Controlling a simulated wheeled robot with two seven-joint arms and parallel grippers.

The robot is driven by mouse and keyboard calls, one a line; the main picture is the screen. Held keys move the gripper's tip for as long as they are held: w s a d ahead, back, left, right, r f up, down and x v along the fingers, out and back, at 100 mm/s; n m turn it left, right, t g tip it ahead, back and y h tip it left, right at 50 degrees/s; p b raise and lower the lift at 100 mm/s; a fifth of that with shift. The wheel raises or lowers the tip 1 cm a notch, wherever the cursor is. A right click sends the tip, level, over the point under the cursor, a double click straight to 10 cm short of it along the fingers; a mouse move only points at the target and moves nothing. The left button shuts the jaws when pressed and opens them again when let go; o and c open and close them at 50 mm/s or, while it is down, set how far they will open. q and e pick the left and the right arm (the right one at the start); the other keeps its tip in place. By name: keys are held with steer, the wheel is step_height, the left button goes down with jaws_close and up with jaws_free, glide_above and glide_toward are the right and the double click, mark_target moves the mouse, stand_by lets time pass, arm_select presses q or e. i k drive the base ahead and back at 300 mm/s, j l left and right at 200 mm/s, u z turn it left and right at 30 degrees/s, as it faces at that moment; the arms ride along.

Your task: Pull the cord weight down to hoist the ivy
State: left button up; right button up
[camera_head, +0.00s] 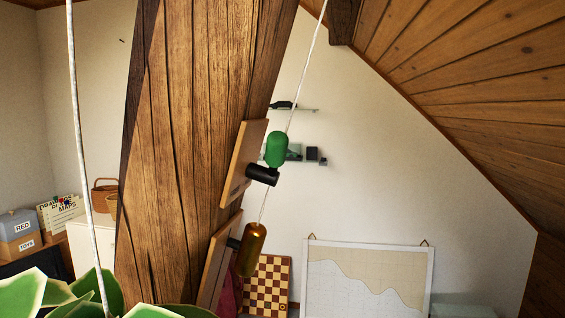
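A thin pale cord (307,70) runs down from the top beside the timber brace. A green rounded piece (276,149) sits on this cord. Below it, a brass-coloured cylinder (251,250) hangs slightly tilted at the cord's lower end. Ivy leaves (90,295) fill the bottom left, and a thicker pale rope (77,130) rises from them past the top edge. The pot is out of view. Neither of my grippers shows.
The broad timber brace (190,130) takes up the middle left. Two wooden boards, an upper one (240,160) and a lower one (215,262), are on its right side with black pegs, the upper peg (262,174) close below the green piece. A sloping plank ceiling (470,90) closes the upper right.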

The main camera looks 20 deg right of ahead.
mark_target(249, 249)
steer(key=u, duration=0.45)
steer(key=l+u, duration=0.3)
steer(key=u, duration=0.15)
steer(key=k+l+u, duration=0.15)
steer(key=l+u, duration=0.15)
steer(key=u, duration=0.2)
steer(key=k+l+u, duration=0.15)
steer(key=u, duration=0.3)
steer(key=l+u, duration=0.2)
steer(key=u, duration=0.25)
steer(key=k+l+u, duration=0.15)
steer(key=u, duration=0.3)
steer(key=k+l+u, duration=0.15)
steer(key=u, duration=0.3)
steer(key=k+l+u, duration=0.1)
steer(key=u, duration=0.35)
steer(key=k+l+u, duration=0.2)
steer(key=u, duration=0.2)
steer(key=k+l+u, duration=0.15)
steer(key=k+u, duration=0.45)
steer(key=u, duration=0.2)
steer(key=k+u, duration=0.4)
steer(key=k+l+z, duration=0.35)
steer(key=k, duration=0.2)
steer(key=k+l+z, duration=0.95)
steer(key=l, duration=0.1)
